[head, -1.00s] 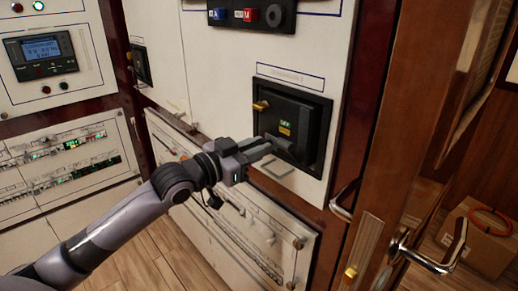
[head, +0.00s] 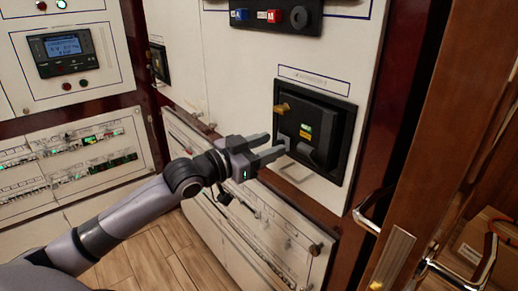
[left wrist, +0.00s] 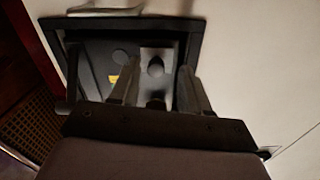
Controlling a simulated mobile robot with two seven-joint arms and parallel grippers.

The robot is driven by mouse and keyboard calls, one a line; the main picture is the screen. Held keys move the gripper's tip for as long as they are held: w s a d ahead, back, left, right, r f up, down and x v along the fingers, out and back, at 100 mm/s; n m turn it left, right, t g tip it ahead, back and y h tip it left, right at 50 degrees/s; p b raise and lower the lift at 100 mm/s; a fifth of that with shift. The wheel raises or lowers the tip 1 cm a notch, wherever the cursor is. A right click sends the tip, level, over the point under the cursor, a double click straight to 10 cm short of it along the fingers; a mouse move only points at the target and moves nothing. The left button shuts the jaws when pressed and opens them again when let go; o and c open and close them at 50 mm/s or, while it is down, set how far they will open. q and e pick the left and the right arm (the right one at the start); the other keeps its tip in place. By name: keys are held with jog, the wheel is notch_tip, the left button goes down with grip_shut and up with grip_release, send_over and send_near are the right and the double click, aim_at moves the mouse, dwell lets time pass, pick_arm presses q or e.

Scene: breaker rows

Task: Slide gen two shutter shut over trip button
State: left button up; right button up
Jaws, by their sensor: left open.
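A black breaker (head: 335,122) sits in a square black frame on the white panel, under a label too small to read. My left gripper (head: 276,145) is open and empty, left of the breaker's lower face. In the left wrist view its fingers (left wrist: 157,88) stand before a pale plate (left wrist: 168,58) with a dark round knob. I cannot tell which part is the shutter or the trip button. My right gripper is out of view.
A similar dark breaker (head: 159,63) is on the panel further left. A wooden door with a metal handle (head: 460,275) stands at the right, near the breaker. A control strip (head: 265,15) is above. Wooden floor (head: 150,255) shows at lower left.

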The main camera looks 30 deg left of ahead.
pick_arm(q)
jog(key=b+v, duration=0.1)
jog(key=v, duration=0.6)
dwell(0.4)
dwell(0.4)
